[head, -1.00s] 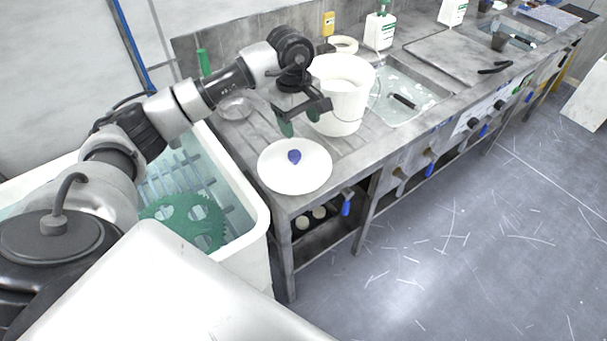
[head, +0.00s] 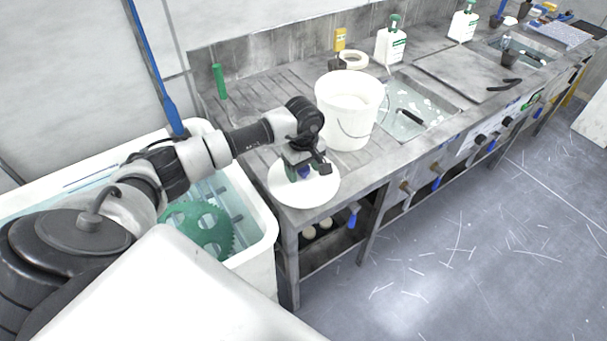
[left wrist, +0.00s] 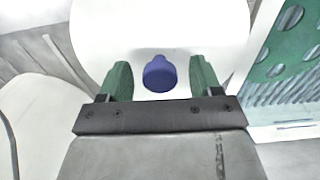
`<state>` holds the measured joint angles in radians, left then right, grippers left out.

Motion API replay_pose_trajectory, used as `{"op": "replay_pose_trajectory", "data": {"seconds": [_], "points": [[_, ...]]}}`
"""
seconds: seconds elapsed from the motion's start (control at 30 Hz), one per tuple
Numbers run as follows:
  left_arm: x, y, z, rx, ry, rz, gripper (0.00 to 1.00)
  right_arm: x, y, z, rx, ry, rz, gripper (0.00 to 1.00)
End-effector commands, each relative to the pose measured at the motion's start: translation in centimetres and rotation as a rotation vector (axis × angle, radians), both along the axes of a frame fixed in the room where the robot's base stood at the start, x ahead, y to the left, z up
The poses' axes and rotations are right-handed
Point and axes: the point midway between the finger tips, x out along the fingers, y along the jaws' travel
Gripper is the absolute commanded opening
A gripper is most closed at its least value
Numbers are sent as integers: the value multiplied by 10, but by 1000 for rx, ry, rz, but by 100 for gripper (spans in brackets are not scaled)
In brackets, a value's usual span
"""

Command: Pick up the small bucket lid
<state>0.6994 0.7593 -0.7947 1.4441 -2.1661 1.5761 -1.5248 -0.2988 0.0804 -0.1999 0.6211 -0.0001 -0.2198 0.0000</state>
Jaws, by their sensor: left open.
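The bucket lid (head: 318,195) is a white disc with a blue knob (left wrist: 160,74) at its middle. It lies on the near left corner of the grey bench. My left gripper (head: 304,172) is over the lid, pointing down, and hides part of it and most of the knob in the head view. In the left wrist view the two green fingers stand apart, one on each side of the knob, with a gap on both sides. Nothing is held. My right gripper is not in view.
A white bucket (head: 348,115) stands on the bench just behind the lid. A white tub (head: 262,245) with a green toothed disc (head: 203,228) stands left of the bench. A green bottle-like object (head: 219,82) is at the back left. A sink (head: 410,110) lies right of the bucket.

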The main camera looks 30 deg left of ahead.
Motion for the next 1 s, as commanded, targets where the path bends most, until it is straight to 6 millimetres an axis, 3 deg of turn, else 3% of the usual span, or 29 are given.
{"op": "replay_pose_trajectory", "data": {"seconds": [0.23, 0.6, 1.0], "points": [[0, 0, -2, -1, -2, 0, 63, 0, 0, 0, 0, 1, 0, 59], [0, 0, -1, -1, -2, 0, 9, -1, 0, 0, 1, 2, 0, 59], [1, 0, 9, -1, -3, -1, 9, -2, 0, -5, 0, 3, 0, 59]]}}
